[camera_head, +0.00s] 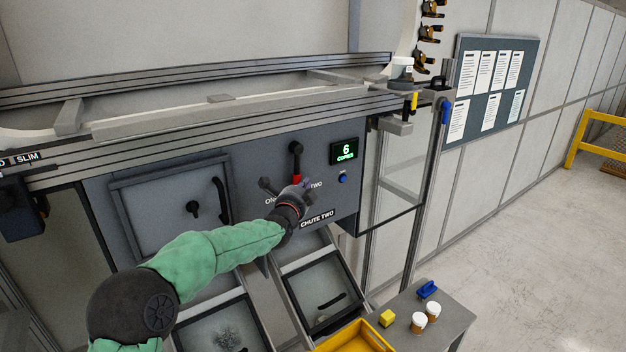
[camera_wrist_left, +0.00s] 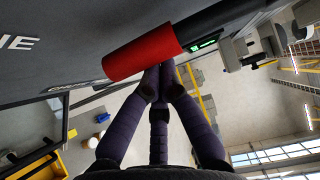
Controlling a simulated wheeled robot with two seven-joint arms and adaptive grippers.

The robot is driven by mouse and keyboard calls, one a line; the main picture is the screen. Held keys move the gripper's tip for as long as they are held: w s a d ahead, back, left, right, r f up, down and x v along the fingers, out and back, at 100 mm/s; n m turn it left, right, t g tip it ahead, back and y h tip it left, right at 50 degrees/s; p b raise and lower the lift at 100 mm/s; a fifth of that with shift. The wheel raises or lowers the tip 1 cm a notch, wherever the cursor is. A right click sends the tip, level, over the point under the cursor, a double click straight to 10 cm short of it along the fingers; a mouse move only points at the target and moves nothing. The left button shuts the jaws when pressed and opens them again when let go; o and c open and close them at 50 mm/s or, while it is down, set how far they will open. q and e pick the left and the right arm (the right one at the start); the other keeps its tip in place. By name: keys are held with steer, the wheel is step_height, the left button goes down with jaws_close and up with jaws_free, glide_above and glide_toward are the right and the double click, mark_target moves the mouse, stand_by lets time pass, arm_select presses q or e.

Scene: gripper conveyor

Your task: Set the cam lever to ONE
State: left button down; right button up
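The cam lever (camera_head: 296,149) is on the grey machine panel, a black rod with a red sleeve. It points roughly straight up, between the labels ONE, partly hidden at its left, and TWO at its right. My left gripper (camera_head: 292,200) is in front of the panel at the lever's lower part and covers it. In the left wrist view the red sleeve (camera_wrist_left: 145,53) crosses in front of the fingertips of my left gripper (camera_wrist_left: 158,84). The fingers converge with their tips together, and I see nothing held between them. Whether they touch the sleeve is unclear. My right gripper is out of view.
A green display (camera_head: 344,151) reads 6 COPIES, with a blue button (camera_head: 343,179) below. Two chutes slope down under the panel. A yellow tray (camera_head: 358,338) and a side table (camera_head: 447,318) with small items stand at lower right. A rail runs above the panel.

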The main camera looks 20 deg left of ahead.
mark_target(294, 183)
arm_select(q)
steer(key=shift+m+g, duration=0.4)
steer(key=shift+g, duration=0.2)
steer(key=shift+s+a+r+p, duration=0.2)
steer(key=shift+s+a+p, duration=0.25)
steer(key=shift+s+a, duration=0.35)
steer(key=shift+s+a+r+p, duration=0.15)
steer(key=shift+s+a+p, duration=0.4)
steer(key=shift+s, duration=0.35)
steer(key=shift+a, duration=0.1)
